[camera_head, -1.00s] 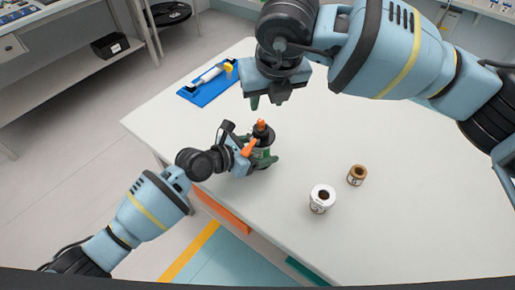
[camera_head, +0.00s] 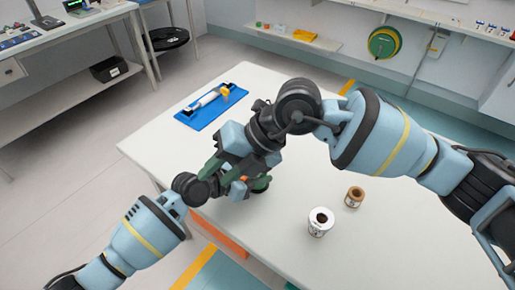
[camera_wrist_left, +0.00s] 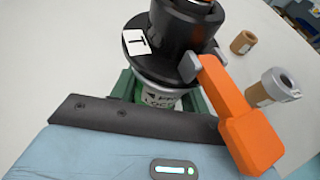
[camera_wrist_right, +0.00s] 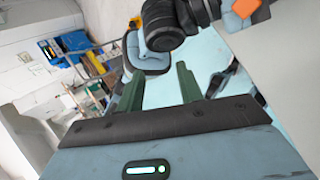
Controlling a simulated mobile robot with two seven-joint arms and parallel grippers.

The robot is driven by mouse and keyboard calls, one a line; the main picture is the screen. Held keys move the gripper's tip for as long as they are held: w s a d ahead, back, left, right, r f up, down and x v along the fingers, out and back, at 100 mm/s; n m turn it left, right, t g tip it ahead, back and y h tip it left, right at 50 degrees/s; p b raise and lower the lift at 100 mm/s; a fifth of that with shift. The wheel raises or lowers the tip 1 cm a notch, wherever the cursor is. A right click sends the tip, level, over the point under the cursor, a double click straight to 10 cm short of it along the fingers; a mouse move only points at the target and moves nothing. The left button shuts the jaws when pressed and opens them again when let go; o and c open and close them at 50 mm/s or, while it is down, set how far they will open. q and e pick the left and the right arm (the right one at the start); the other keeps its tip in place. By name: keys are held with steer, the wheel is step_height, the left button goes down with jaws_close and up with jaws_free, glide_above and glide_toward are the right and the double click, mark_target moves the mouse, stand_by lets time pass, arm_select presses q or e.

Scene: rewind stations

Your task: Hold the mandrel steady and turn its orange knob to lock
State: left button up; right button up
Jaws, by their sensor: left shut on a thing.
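The mandrel shows best in the left wrist view: a black top (camera_wrist_left: 180,35) with a white "T" label above a pale, lettered body. Its orange knob (camera_wrist_left: 245,125) is a bar sticking out to the lower right. My left gripper (camera_wrist_left: 160,92) is shut on the body, a green finger at each side. In the head view the mandrel is mostly hidden behind my right gripper (camera_head: 221,178), with a little orange (camera_head: 244,179) showing. My right gripper's green fingers, also in the right wrist view (camera_wrist_right: 160,92), are apart with nothing between them, close to my left wrist.
A white roll (camera_head: 320,222) and a brown roll (camera_head: 354,197) stand on the white table to the right. A blue mat (camera_head: 205,110) with a white roller and yellow piece lies at the back left.

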steer(key=s+a+r+m+g+y, duration=0.2)
steer(key=s+m+y, duration=0.2)
steer(key=y, duration=0.2)
steer(key=w+d+m+t+y, duration=0.45)
steer(key=d+m+t, duration=0.25)
steer(key=m+t, duration=0.8)
steer(key=w+d+f+m+t+h, duration=0.2)
steer(key=d+f+m+t+h, duration=0.1)
steer(key=d+f+m+h, duration=0.8)
steer(key=w+a, duration=0.3)
steer(key=w+a+r+m+y, duration=0.1)
steer(key=w+a, duration=0.2)
steer(key=w+a+r+m+y, duration=0.1)
steer(key=w+a, duration=0.2)
steer(key=w, duration=0.1)
steer(key=shift+w+a, duration=0.1)
steer(key=shift+a, duration=0.05)
jaws_close()
